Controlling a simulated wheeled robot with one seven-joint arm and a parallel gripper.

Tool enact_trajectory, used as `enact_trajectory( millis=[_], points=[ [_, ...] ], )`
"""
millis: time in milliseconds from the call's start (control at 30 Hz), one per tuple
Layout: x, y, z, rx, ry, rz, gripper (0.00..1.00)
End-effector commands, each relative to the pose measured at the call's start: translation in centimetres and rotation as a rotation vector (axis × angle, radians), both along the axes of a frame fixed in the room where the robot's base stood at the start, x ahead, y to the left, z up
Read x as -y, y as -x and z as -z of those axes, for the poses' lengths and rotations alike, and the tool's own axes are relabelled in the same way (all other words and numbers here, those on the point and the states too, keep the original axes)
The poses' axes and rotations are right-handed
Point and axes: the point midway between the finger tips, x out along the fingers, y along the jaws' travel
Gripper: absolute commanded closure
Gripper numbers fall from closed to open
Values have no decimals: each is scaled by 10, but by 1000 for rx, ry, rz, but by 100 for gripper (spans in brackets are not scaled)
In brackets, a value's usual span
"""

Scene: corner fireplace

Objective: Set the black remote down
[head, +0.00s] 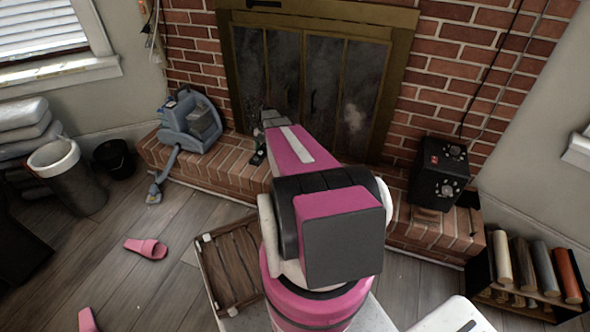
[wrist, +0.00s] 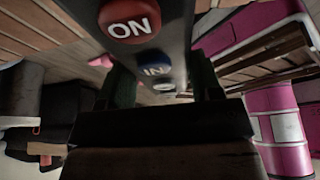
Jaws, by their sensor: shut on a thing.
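The black remote (wrist: 174,42) fills the top middle of the wrist view, with a red ON button and a blue button facing the camera. My gripper (wrist: 163,86) is shut on it, one dark finger on each side. In the head view the gripper (head: 262,140) is at the far end of my pink arm, in front of the fireplace doors. A small dark piece of the remote (head: 258,157) shows below it, over the brick hearth (head: 225,165). I cannot tell whether the remote touches the bricks. My arm hides part of the hearth.
A blue-grey machine with a hose (head: 190,122) stands on the hearth at left, and a black box with knobs (head: 439,172) at right. A slatted wooden crate (head: 205,262) is on the floor. Pink slippers (head: 146,248) lie at left. Bare bricks show left of the remote.

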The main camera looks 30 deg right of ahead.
Motion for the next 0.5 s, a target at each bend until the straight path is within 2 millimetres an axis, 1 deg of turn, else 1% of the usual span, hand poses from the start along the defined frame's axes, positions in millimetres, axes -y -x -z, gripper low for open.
enact_trajectory(
  millis=[67, 167, 500],
  points=[
    [5, 0, 6, 0, 0, -31, 73],
    [14, 6, 12, -1, -1, -44, 73],
    [70, 39, 51, 0, 0, -42, 73]
  ],
)
